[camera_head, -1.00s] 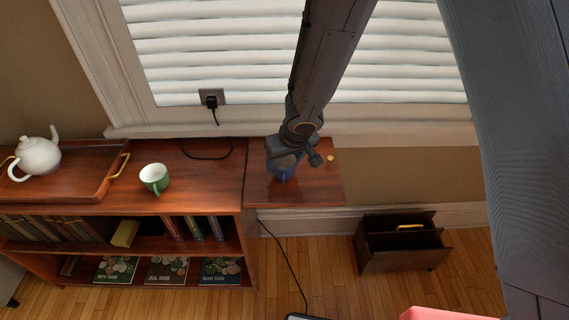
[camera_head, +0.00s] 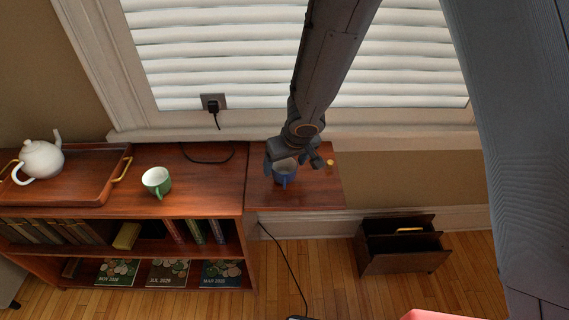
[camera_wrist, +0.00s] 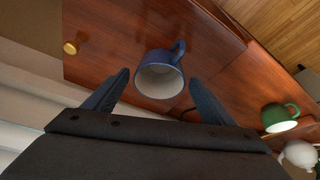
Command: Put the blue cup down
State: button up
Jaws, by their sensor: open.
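My gripper (camera_head: 294,160) is open just above and behind the cup. In the wrist view its two fingers (camera_wrist: 158,92) are spread wide, with the cup's rim beyond and between them. I see no finger touching the cup, and part of its rim is hidden by my gripper in the head view.
A green cup (camera_head: 157,182) and a tray (camera_head: 88,197) with a white teapot (camera_head: 40,160) stand on the bookcase top. A small yellow knob (camera_head: 330,162) is right of the blue cup. A dark open box (camera_head: 402,258) stands on the floor. The window blinds are close behind.

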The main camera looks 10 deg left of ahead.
jog(key=p+v, duration=0.7)
jog(key=v, duration=0.3)
jog(key=shift+r+p, duration=0.35)
jog(key=shift+p, duration=0.05)
jog(key=shift+s, duration=0.1)
jog(key=d+r+m+h, duration=0.15)
jog(key=d+r, duration=0.25)
jog(key=d, duration=0.6)
jog(key=d+r+m+h, duration=0.1)
jog(key=d+r+m, duration=0.25)
jog(key=d, duration=0.55)
jog(key=s+d+r+m+g, duration=0.1)
jog(key=s+d+r, duration=0.4)
jog(key=s+d, duration=0.5)
jog(key=shift+s+d+m, duration=0.25)
jog(key=shift+s+m, duration=0.35)
jog(key=shift+s, duration=0.35)
jog(key=shift+r, duration=0.1)
notch_tip(320, 180, down, 7)
jog(key=g+b, duration=0.1)
jog(key=b, duration=0.5)
